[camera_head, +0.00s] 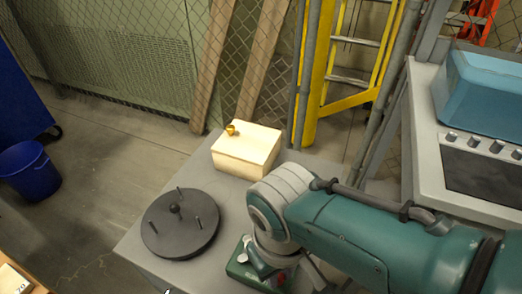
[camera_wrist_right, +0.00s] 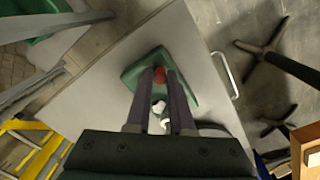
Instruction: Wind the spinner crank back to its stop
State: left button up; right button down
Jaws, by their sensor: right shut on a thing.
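The green spinner base (camera_head: 243,268) stands on the grey table near its front edge, partly hidden under my right arm. In the right wrist view the green base (camera_wrist_right: 134,76) lies beneath my right gripper (camera_wrist_right: 160,73). The fingers are shut on the crank's red knob (camera_wrist_right: 159,76), with pale metal parts between the fingers nearer the wrist. The red knob also shows small below my wrist in the head view (camera_head: 280,278). How far the crank is turned cannot be told. My left gripper is not in view.
A dark round plate with upright pegs (camera_head: 180,240) lies on the table's left side. A cream box (camera_head: 246,153) with a small brass piece (camera_head: 232,129) stands at the back. A grey unit with a blue cover (camera_head: 485,90) stands at the right; a blue bucket (camera_head: 30,172) is on the floor.

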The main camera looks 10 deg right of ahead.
jog(key=shift+w+a+m, duration=0.1)
jog(key=shift+a+m, duration=0.1)
jog(key=shift+m, duration=0.4)
jog(key=c, duration=0.8)
grip_release()
jog(key=shift+r, duration=0.1)
notch_tip(320, 180, up, 10)
jog(key=p, duration=0.6)
jog(key=shift+a+p, duration=0.15)
jog(key=shift+p, duration=0.2)
